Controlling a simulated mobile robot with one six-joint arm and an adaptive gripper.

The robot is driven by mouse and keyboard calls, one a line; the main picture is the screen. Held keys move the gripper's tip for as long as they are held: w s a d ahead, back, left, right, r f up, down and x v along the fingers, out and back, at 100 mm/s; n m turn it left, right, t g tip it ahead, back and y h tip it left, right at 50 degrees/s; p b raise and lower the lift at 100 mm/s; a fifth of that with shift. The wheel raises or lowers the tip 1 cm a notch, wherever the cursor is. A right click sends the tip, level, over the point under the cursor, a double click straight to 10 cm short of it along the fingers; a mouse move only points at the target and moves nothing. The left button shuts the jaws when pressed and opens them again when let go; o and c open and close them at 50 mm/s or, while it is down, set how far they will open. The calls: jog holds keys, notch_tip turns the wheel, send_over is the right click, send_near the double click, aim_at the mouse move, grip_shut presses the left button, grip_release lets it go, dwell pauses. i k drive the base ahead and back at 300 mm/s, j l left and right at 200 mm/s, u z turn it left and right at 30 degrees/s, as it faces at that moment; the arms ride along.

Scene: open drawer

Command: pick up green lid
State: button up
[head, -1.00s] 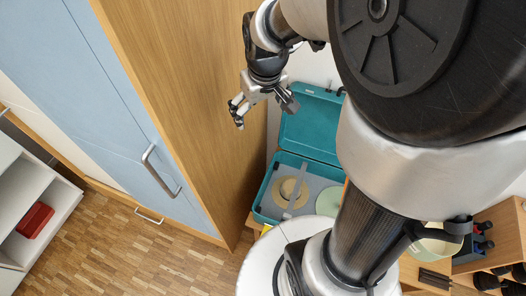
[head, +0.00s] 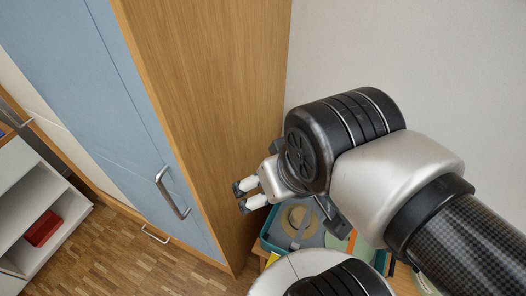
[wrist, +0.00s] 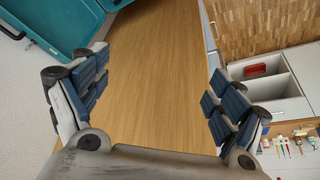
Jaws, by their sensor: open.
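My gripper (head: 240,197) is open and empty, in front of the wooden side of a tall cabinet. In the wrist view its two fingers (wrist: 157,92) stand wide apart, with only a wooden surface between them. A teal case (head: 266,243) lies below and to the right of the gripper in the head view, largely hidden by my arm. A tan disc shows in it. A pale green patch (head: 337,240) shows at the case's right side, partly covered by my arm; I cannot tell its whole shape. The teal case also shows at the top left of the wrist view (wrist: 45,20).
The tall cabinet (head: 215,100) has blue doors with a metal handle (head: 172,192). A white shelf unit (head: 30,190) with a red box (head: 43,228) stands at the left. The parquet floor (head: 110,255) between is clear. A white wall (head: 400,60) is at the right.

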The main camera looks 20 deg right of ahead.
aim_at(362, 250)
jog(key=l+z, duration=0.1)
jog(key=z, duration=2.9)
jog(key=k+u, duration=0.15)
jog(key=u, duration=0.25)
jog(key=k+u, duration=0.15)
jog(key=u, duration=0.3)
jog(key=j+z, duration=0.45)
jog(key=j, duration=0.25)
jog(key=l+u, duration=0.4)
jog(key=l, duration=0.25)
jog(key=l+u, duration=0.45)
jog(key=l, duration=0.2)
jog(key=z, duration=1.15)
